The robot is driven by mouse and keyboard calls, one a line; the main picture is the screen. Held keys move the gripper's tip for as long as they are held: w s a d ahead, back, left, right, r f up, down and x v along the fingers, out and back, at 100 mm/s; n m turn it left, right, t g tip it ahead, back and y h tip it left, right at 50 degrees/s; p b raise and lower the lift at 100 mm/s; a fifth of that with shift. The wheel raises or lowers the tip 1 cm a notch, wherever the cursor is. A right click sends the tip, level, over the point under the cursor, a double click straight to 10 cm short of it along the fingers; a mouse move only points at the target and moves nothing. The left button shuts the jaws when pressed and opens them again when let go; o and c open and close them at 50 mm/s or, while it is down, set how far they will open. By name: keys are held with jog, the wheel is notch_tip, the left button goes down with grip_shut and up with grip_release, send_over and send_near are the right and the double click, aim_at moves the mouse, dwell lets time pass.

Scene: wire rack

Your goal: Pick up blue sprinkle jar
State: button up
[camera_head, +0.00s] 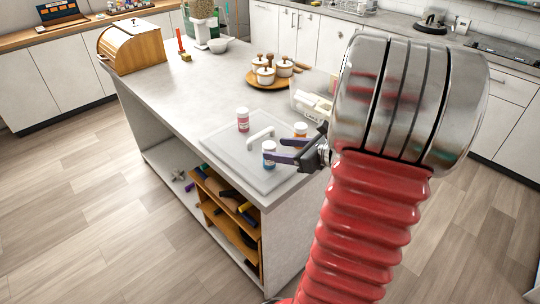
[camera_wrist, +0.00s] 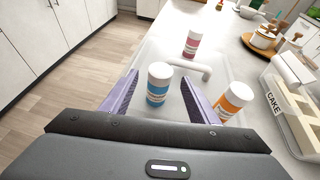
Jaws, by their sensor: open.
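The blue sprinkle jar (camera_head: 269,155) has a white lid and stands upright on a clear tray-like lid (camera_head: 222,141) near the island's front corner. In the wrist view the blue jar (camera_wrist: 158,84) stands between the two purple fingers, closer to the left one. My gripper (camera_head: 283,152) is open, with its fingers reaching around the jar from the right; I cannot tell whether either finger touches it. An orange jar (camera_wrist: 234,101) stands just outside the right finger, and it shows partly behind my gripper in the head view (camera_head: 301,130).
A pink jar (camera_head: 243,120) stands behind the blue one, near the white handle (camera_head: 261,133) of the clear lid. A box marked CAKE (camera_wrist: 278,103) is at the right. A round wooden tray (camera_head: 269,83) holds lidded pots.

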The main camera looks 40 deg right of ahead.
aim_at(275, 148)
jog(key=shift+x, duration=2.5)
jog(key=shift+c, duration=0.5)
jog(key=c, duration=1)
